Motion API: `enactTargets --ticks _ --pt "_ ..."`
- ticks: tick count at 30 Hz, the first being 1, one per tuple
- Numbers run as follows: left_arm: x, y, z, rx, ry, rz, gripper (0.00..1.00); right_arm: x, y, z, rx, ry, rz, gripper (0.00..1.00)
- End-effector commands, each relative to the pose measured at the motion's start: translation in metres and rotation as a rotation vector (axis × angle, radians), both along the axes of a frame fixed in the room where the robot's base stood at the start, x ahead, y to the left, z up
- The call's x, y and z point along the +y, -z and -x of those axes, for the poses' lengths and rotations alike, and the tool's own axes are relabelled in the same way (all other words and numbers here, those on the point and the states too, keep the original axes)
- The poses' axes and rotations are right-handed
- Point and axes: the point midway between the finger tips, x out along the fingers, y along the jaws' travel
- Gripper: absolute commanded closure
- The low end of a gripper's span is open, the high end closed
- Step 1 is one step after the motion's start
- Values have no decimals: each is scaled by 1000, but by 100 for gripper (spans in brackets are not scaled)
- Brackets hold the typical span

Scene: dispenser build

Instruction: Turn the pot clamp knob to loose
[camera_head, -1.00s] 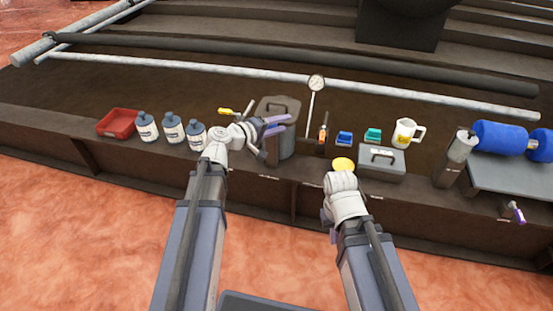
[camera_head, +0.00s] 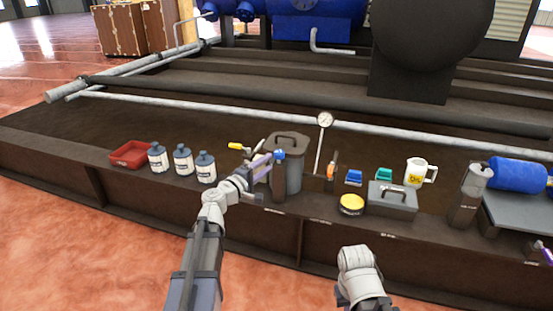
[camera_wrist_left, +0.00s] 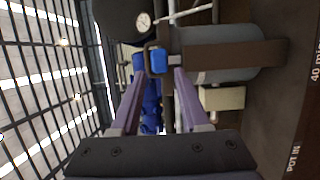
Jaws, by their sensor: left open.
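The blue pot clamp knob (camera_head: 280,154) sits at the top of a brown post (camera_head: 278,183) in front of the grey lidded pot (camera_head: 293,172). In the left wrist view the knob (camera_wrist_left: 157,61) is just beyond the fingertips, close to the line between them. My left gripper (camera_head: 266,163) is open, with purple fingers (camera_wrist_left: 160,75) pointing toward the knob from its left in the head view. Nothing is between the fingers. Contact with the knob cannot be told. My right arm's wrist (camera_head: 358,264) is low in the head view; its fingers do not show.
Left of the pot are several bottles (camera_head: 183,160) and a red tray (camera_head: 131,154). Right of it are a gauge (camera_head: 325,120), a yellow tin (camera_head: 352,205), a grey box (camera_head: 392,200) and a white mug (camera_head: 416,173). The bench's front edge is close.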

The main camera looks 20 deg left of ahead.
Motion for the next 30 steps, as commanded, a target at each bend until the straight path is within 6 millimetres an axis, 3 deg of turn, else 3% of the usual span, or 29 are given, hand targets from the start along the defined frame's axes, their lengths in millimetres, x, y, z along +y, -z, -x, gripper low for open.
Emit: enactTargets --ticks 10,20,30 --pt "-17 0 -51 0 2 -1 55 0 0 0 0 0 0 100" --pt "-20 0 -57 0 1 -1 55 0 0 0 0 0 0 100" --pt "-20 0 -57 1 1 -1 91 0 0 0 0 0 0 100"
